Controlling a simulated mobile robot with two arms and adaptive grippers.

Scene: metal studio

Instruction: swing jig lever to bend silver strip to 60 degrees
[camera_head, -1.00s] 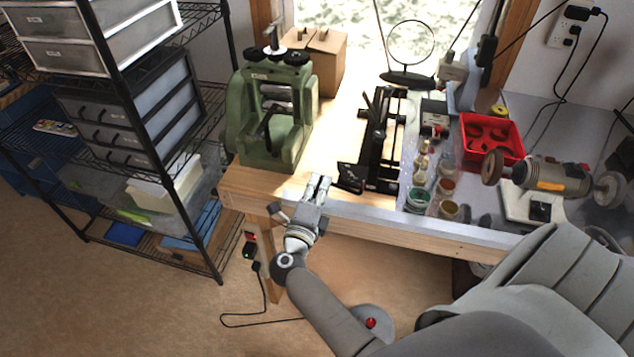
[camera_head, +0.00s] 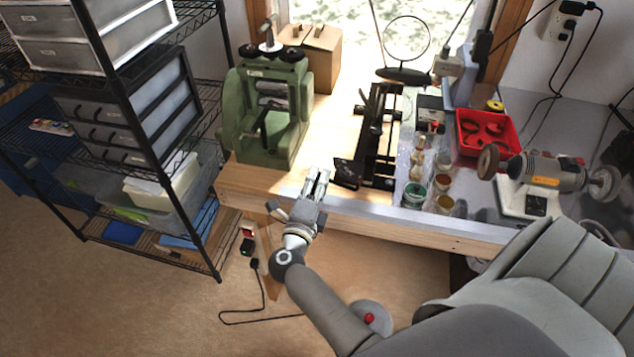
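A black metal frame (camera_head: 378,142), which looks like the jig, stands on the wooden bench near its front edge. A dark bar slants up at its far left and may be the lever; I cannot tell for sure. A flat black plate (camera_head: 346,174) sits at its near left. I cannot make out the silver strip. My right gripper (camera_head: 318,176) is over the bench's front edge, left of the black plate and apart from the jig. Its two fingers point away from me with a narrow gap between them, and nothing shows in it. My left gripper is not in view.
A green rolling mill (camera_head: 266,112) stands left on the bench (camera_head: 232,180). Right of the jig are small jars (camera_head: 417,195), a red tray (camera_head: 487,150) and a bench grinder (camera_head: 545,172). A wire shelf (camera_head: 150,228) is at left. Bare wood lies between mill and jig.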

